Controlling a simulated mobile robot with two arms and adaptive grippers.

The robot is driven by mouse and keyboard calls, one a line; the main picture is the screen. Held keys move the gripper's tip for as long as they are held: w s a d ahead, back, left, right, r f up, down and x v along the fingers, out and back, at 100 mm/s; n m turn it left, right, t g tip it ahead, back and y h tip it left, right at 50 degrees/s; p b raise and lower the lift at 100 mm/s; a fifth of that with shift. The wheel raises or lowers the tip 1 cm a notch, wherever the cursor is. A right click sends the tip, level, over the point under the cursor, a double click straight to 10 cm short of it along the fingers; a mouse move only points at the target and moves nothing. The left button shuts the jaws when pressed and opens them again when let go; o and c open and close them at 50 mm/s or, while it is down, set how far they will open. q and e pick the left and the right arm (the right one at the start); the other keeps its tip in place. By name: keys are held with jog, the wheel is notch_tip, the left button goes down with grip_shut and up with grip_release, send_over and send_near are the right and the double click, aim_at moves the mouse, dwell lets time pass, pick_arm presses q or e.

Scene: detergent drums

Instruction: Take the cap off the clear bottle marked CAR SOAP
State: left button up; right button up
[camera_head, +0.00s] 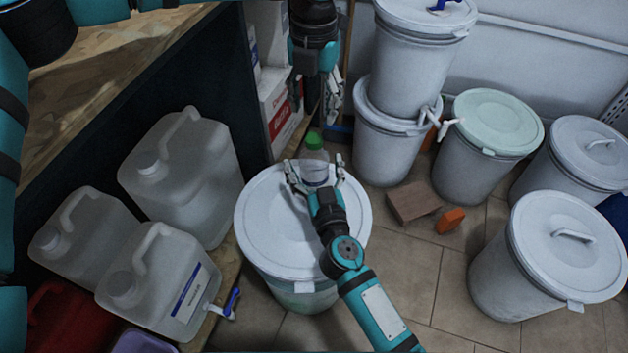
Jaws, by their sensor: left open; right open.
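The clear bottle (314,172) with a green cap (313,140) stands upright at the far edge of the white lid of a drum (262,215). Its label is too small to read. My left gripper (317,105) hangs from the top of the view, open and empty, with its fingers pointing down, above the cap and apart from it. My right gripper (317,178) reaches up from below, open, with one finger on each side of the bottle. Its wrist hides the bottle's lower part, and I cannot tell whether the fingers touch it.
Several translucent jugs (190,180) stand at the left, by a wooden-topped shelf (95,90). Stacked white drums (405,65) stand right of my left gripper. More lidded drums (555,250) stand at the right. A brown block (413,202) and an orange object (450,221) lie on the floor.

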jog(key=c, duration=1.7)
jog(key=o, duration=1.7)
jog(key=shift+s, duration=0.1)
